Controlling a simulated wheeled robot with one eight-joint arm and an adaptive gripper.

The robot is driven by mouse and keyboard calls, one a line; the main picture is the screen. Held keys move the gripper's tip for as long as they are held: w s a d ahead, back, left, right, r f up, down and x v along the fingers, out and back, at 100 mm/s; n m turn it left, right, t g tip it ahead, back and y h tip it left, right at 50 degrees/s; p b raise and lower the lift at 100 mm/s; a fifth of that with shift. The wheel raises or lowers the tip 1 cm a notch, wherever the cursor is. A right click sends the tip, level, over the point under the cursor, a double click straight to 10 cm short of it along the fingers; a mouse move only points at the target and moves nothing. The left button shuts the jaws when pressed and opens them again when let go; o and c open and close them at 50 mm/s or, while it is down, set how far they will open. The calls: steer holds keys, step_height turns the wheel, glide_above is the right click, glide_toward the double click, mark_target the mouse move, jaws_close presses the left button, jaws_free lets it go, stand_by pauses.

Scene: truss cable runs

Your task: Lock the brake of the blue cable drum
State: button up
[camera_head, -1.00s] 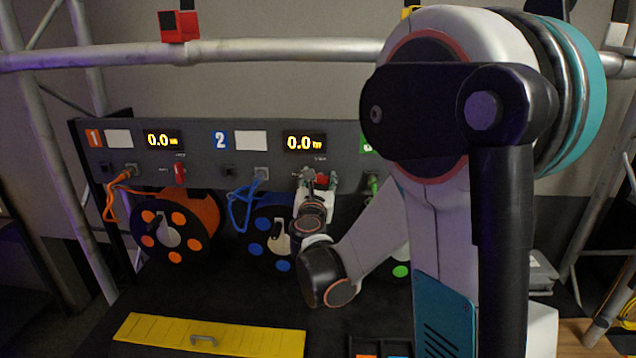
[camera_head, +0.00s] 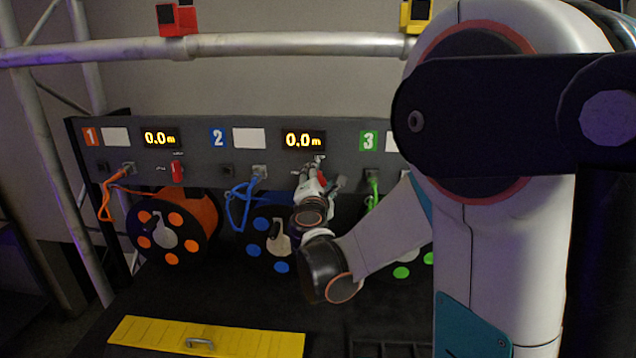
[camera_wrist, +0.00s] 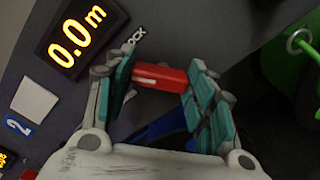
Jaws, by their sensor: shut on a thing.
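The blue cable drum (camera_head: 254,250), with a dark flange and blue dots, sits below panel section 2, partly hidden by my arm. Its red brake lever (camera_wrist: 160,77) shows in the wrist view, below the 0.0 m display and near the word LOCK. My gripper (camera_head: 313,172) is at the panel under that display. In the wrist view my gripper (camera_wrist: 160,88) has its teal pads on both sides of the red lever and is shut on it. My gripper hides most of the lever in the head view, so its exact angle is unclear there.
The orange drum (camera_head: 205,215) and its red lever (camera_head: 178,171) are at left. A blue cable (camera_head: 238,205) hangs left of my gripper, and a green cable (camera_head: 372,190) at right. A yellow cover (camera_head: 150,335) lies in front. A silver rail (camera_head: 290,46) crosses above.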

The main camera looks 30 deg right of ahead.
steer(key=m+b, duration=0.1)
steer(key=m, duration=0.5)
steer(key=shift+s+d+f+m, duration=0.1)
steer(key=shift+m, duration=0.2)
stand_by(0.5)
steer(key=o, duration=1.1)
steer(key=shift+c, duration=0.2)
steer(key=shift+s, duration=0.1)
steer(key=v, duration=1.2)
